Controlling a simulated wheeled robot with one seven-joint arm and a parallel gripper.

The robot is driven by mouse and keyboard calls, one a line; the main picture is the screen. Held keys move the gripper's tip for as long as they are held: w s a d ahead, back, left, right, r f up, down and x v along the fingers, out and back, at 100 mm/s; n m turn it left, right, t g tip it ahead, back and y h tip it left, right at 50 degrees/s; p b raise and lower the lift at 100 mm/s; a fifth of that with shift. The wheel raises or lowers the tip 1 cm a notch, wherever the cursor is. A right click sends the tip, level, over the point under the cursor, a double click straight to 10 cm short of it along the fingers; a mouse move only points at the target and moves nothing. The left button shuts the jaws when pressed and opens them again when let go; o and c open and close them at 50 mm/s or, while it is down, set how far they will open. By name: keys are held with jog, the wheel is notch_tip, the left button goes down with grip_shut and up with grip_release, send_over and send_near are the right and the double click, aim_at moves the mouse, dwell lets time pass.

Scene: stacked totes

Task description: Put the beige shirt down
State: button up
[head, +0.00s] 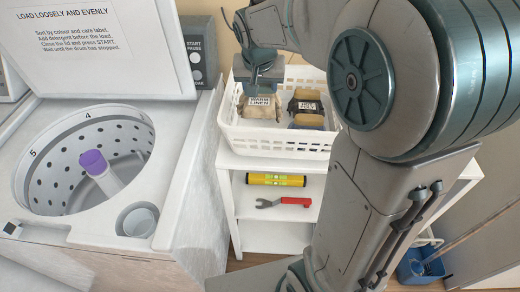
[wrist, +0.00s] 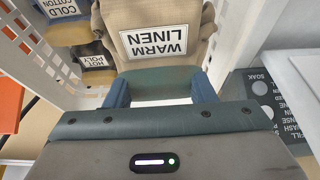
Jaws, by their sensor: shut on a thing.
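The beige shirt (head: 262,113) is a folded bundle with a white label reading WARM LINEN. It is at the left end of the white basket (head: 275,145), inside its rim in the head view. My gripper (head: 259,82) reaches down over the basket from above and is shut on the shirt. In the wrist view the shirt (wrist: 190,15) stands just beyond my fingers (wrist: 160,86), with its label facing me. Whether the shirt's underside touches the basket floor is hidden.
Two other labelled bundles lie in the basket: one reads HOT POLY (wrist: 97,62), the other COLD COTTON (wrist: 62,8). The basket stands on a white shelf unit (head: 230,165) holding a yellow level (head: 276,180) and a red-handled wrench (head: 290,201). An open washer (head: 75,225) stands left.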

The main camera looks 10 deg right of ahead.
aim_at(260, 121)
jog(key=shift+f, duration=0.6)
jog(key=shift+f, duration=4.8)
jog(key=shift+f+b, duration=0.1)
jog(key=shift+b, duration=0.25)
jog(key=o, duration=1.2)
jog(key=shift+f, duration=0.1)
